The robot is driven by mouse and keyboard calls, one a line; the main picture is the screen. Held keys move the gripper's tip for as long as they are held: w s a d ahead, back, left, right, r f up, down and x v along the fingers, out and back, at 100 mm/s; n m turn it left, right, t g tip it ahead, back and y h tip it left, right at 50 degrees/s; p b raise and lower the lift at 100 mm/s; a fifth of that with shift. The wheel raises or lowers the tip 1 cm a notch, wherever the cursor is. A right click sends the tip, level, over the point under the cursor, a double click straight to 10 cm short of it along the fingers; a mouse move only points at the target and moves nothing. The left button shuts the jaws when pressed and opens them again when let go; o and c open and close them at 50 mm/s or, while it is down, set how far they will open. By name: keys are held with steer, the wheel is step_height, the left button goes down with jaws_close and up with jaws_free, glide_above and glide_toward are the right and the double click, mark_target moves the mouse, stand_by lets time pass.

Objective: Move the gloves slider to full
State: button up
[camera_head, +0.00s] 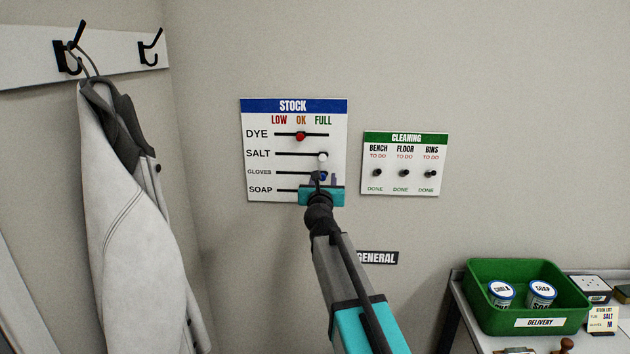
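The STOCK board (260,148) hangs on the wall with rows for dye, salt, gloves and soap under LOW, OK and FULL. The gloves slider (323,176) is a blue knob, partly hidden by my gripper, and appears roughly below FULL. My gripper (324,181) is at the board's lower right, with its fingers around or just in front of the blue knob. A finger shows on each side of the knob, but I cannot tell whether they grip it. The right part of the soap row is hidden behind my gripper.
The red dye knob (300,136) is under OK and the white salt knob (323,156) is under FULL, close above my gripper. A CLEANING board (405,187) hangs just right. A green delivery crate (482,318) stands lower right; a coat (130,220) hangs left.

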steer(key=shift+s+a, duration=0.1)
steer(key=shift+s, duration=0.05)
steer(key=s+a+b, duration=0.2)
steer(key=s, duration=1.1)
steer(key=shift+s, duration=0.2)
stand_by(0.5)
